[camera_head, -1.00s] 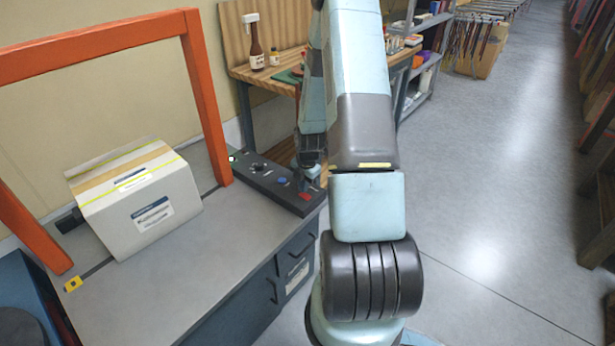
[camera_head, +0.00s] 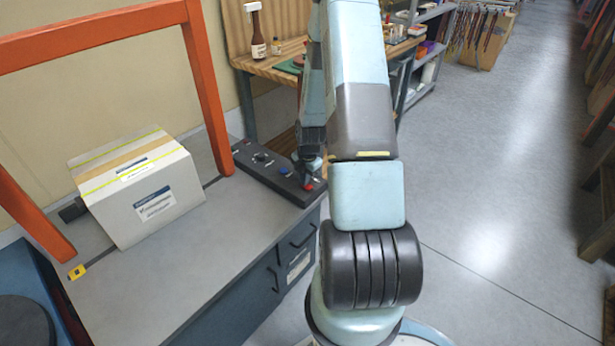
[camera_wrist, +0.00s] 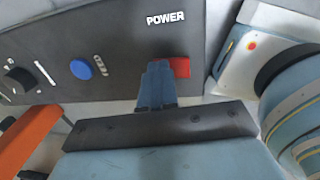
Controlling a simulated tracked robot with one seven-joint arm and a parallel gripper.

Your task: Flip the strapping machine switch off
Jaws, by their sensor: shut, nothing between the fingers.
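The strapping machine's dark control panel (camera_head: 262,170) lies along the right end of the grey machine top. Its red switch (camera_head: 318,186) is at the near end, partly hidden by my arm. In the wrist view the red switch (camera_wrist: 180,67) sits below the white word POWER. My gripper (camera_wrist: 158,68) is shut and empty, its fingertips right beside the left edge of the red switch. I cannot tell whether they touch it. In the head view my gripper (camera_head: 307,184) points down over the panel's near end.
A blue button (camera_wrist: 81,69) and a black knob (camera_wrist: 20,80) are on the same panel. A strapped white box (camera_head: 140,190) stands under the orange arch (camera_head: 208,95). A wooden bench (camera_head: 265,62) with bottles is behind. Open floor lies to the right.

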